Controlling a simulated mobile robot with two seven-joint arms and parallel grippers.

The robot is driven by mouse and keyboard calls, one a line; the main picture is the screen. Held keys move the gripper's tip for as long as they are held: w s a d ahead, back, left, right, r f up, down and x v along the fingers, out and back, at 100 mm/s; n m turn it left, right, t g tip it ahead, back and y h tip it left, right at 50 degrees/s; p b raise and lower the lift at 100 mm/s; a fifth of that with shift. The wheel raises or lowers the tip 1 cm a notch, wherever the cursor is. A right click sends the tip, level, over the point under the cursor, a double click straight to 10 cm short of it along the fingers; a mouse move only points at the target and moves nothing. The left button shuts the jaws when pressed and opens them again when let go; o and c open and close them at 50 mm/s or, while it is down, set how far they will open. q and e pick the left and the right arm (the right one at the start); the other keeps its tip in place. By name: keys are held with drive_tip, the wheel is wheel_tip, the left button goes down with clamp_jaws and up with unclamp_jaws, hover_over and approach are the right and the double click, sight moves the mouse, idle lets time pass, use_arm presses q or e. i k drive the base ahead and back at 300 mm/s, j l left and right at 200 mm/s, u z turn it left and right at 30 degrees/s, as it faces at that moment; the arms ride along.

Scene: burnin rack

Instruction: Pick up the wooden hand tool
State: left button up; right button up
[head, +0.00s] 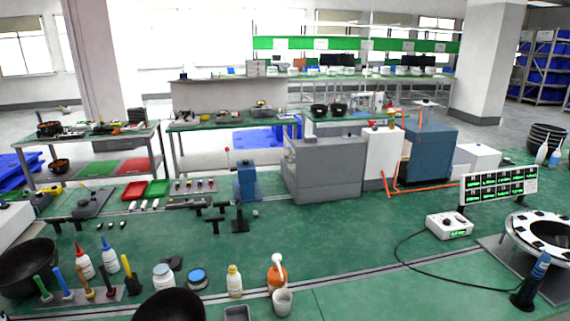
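A row of upright hand tools stands in a low grey holder (78,300) at the lower left of the green bench. One tool has a brown, wood-coloured handle (85,284) and stands between a blue-handled tool (62,282) and another tool (107,280). A green-handled tool (42,288) is at the left end and a yellow-handled one (128,270) at the right end. The brown handle looks like the wooden hand tool, but it is small and its material is hard to confirm. Neither of my grippers is in view.
A black bowl (28,268) stands left of the tools, and a dark round object (170,306) is at the bottom edge. Bottles (84,262) stand just behind the holder. A white jar (163,277) is to its right.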

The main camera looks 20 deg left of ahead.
sight(89, 293)
drive_tip(key=u, duration=1.95)
drive_tip(key=j+z, duration=0.1)
drive_tip(key=z, duration=0.25)
drive_tip(key=j+z, duration=0.1)
drive_tip(key=z, duration=0.25)
drive_tip(key=i+j+z, duration=0.1)
drive_tip(key=z, duration=0.25)
drive_tip(key=j+z, duration=0.35)
drive_tip(key=j, duration=0.15)
drive_tip(key=k+j+z, duration=0.1)
drive_tip(key=j+z, duration=0.3)
drive_tip(key=j, duration=0.1)
